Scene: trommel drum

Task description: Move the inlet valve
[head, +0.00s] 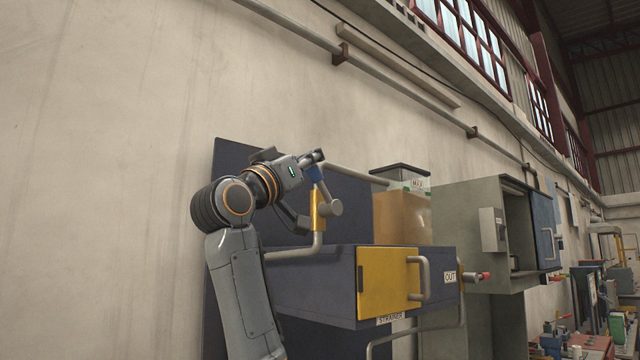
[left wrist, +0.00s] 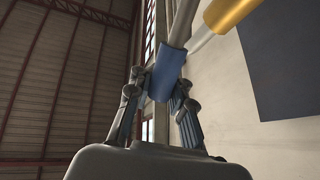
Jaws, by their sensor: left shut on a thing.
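The inlet valve has a yellow body (head: 318,210) on a grey pipe above the dark blue cabinet. Its lever rises from the body and ends in a blue handle (head: 314,173). My left gripper (head: 315,163) is shut on that handle, coming from the left. In the left wrist view the blue handle (left wrist: 167,70) is tilted and sits between the fingers of my left gripper (left wrist: 160,88). Part of the yellow valve body (left wrist: 229,12) shows at the top right there. My right gripper is in neither view.
The cabinet (head: 310,285) has a yellow door (head: 387,283) with a grey handle. A grey open cabinet (head: 470,225) is to the right. The wall (head: 100,150) is bare at left.

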